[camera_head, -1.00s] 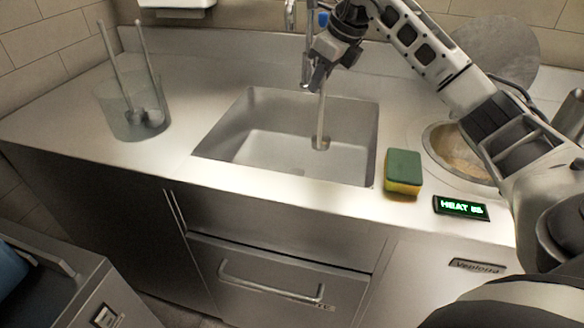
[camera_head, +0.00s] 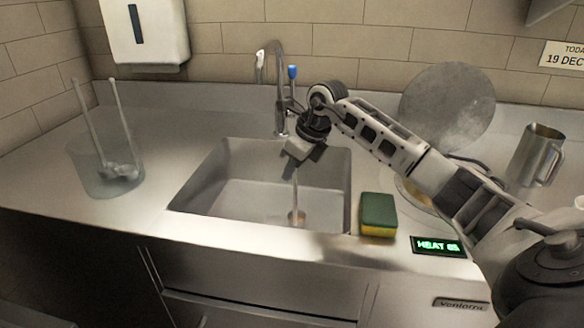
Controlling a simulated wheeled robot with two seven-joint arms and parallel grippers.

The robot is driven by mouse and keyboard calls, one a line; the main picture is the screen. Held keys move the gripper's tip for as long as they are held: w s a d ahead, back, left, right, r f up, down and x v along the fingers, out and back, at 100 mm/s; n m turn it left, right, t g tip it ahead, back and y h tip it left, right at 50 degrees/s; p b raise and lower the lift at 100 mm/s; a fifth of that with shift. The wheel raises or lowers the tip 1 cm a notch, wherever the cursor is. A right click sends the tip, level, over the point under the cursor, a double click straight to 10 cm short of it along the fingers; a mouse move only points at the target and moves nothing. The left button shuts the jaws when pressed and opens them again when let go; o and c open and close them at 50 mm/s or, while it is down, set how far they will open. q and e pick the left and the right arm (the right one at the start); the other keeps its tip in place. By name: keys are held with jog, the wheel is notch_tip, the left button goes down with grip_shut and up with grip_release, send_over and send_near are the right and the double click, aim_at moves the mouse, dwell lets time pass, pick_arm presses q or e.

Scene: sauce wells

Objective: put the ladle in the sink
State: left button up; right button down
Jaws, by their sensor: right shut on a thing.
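The ladle (camera_head: 296,202) hangs upright from my right gripper (camera_head: 297,163), its handle held at the top and its bowl low inside the sink. The sink (camera_head: 240,198) is a rectangular steel basin in the counter. The bowl is at or close to the basin floor; I cannot tell whether it touches. My right gripper is shut on the handle, above the basin and in front of the tap. My left gripper is not in view.
A clear container (camera_head: 92,168) with two ladles stands left of the sink. A green and yellow sponge (camera_head: 378,215) and a lit display (camera_head: 438,246) are at the right. The tap (camera_head: 277,90) rises behind the basin. A metal jug (camera_head: 535,155) and round lid (camera_head: 447,107) stand farther right.

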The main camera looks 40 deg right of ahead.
jog(key=c, duration=1.5)
grip_release()
jog(key=shift+f, duration=0.1)
jog(key=shift+o, duration=0.2)
jog(key=shift+s+d+r, duration=0.1)
jog(key=shift+s+r, duration=0.05)
jog(key=shift+r, duration=0.4)
jog(key=v, duration=1.1)
jog(key=shift+s, duration=0.15)
